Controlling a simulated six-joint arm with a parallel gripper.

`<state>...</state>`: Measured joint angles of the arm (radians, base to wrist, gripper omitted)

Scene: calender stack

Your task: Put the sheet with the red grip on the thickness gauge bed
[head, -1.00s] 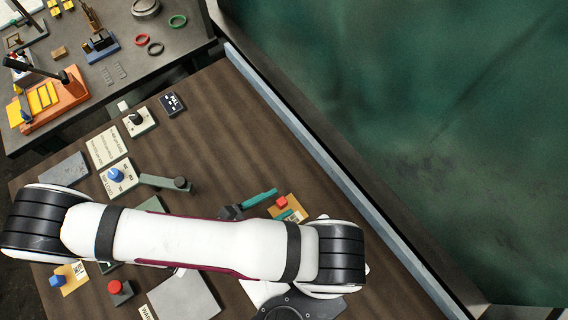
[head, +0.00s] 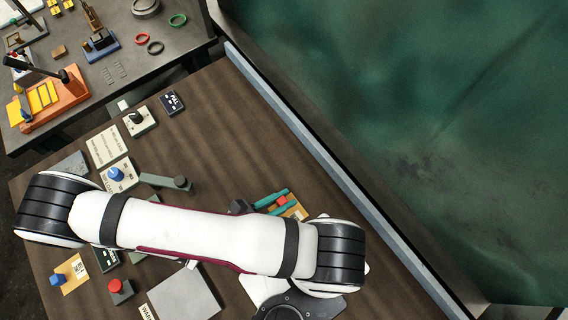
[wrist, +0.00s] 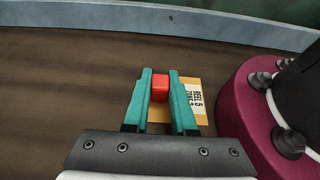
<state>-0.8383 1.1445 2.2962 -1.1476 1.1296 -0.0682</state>
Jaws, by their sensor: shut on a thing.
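The red grip (head: 281,201) stands on a flat orange-tan sheet (head: 297,212) with a printed label. My gripper (head: 277,201) has its two teal fingers shut on the red grip, one on each side. In the wrist view my gripper (wrist: 160,83) holds the red grip (wrist: 160,90), with the sheet (wrist: 188,110) under and beside the fingers. The sheet appears to lie on or very near the brown table. A flat grey plate (head: 184,294) lies lower left, partly behind my arm; I cannot tell whether it is the thickness gauge bed.
Another sheet with a blue grip (head: 57,281) and a red knob (head: 116,287) lie at left. A grey-green bar with a dark post (head: 180,183) and control boxes (head: 140,121) stand farther up. A blue-grey rail (head: 300,125) edges the table. The upper middle table is clear.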

